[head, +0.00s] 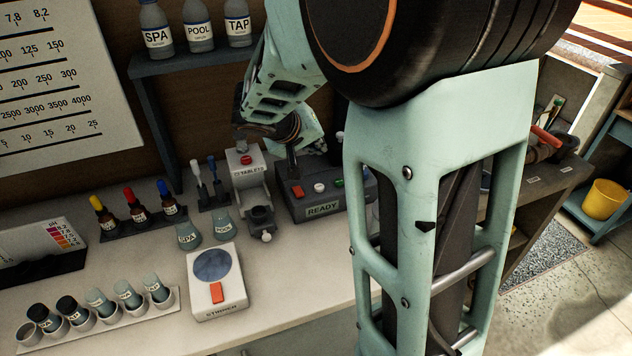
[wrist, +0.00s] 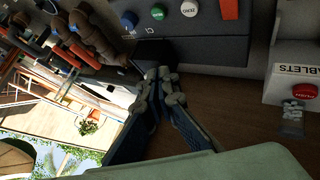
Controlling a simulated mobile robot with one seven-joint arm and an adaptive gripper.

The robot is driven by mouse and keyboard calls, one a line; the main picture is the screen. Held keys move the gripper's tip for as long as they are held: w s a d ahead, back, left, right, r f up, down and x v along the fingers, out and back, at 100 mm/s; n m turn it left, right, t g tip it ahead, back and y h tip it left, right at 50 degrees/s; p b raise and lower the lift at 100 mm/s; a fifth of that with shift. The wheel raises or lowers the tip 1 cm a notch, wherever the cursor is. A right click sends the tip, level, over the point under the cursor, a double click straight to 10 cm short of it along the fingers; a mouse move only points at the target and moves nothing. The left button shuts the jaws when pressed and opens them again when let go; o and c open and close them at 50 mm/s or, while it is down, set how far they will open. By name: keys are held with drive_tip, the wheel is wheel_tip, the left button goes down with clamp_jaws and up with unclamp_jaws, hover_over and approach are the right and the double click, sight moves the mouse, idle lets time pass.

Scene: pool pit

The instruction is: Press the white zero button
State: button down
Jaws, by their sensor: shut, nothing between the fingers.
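The white zero button (wrist: 190,8) is on the dark box (wrist: 200,32) at the top edge of the wrist view. A green button (wrist: 158,12) and a blue button (wrist: 129,18) sit to its left.
A white tablets dispenser (head: 246,178) with a red button stands left of the box. A stirrer (head: 233,302), sample bottles and dropper bottles are on the bench (head: 290,285). A shelf (head: 200,61) with labelled bottles is above.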

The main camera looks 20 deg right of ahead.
drive_tip(key=b, duration=0.3)
hover_over(318, 188)
wheel_tip(318, 188, down, 7)
drive_tip(key=shift+r, duration=0.1)
drive_tip(key=f+b, duration=0.2)
drive_tip(key=b, duration=0.1)
drive_tip(key=shift+w, duration=0.1)
drive_tip(key=shift+f+b, duration=0.15)
drive_tip(key=shift+b, duration=0.15)
idle(1.0)
drive_tip(key=shift+f+b, duration=0.3)
drive_tip(key=shift+b, duration=0.25)
drive_tip(key=shift+f+b, duration=0.45)
drive_tip(key=shift+b, duration=0.25)
idle(0.7)
drive_tip(key=shift+r, duration=0.15)
drive_tip(key=shift+r+p, duration=0.35)
drive_tip(key=shift+r, duration=0.45)
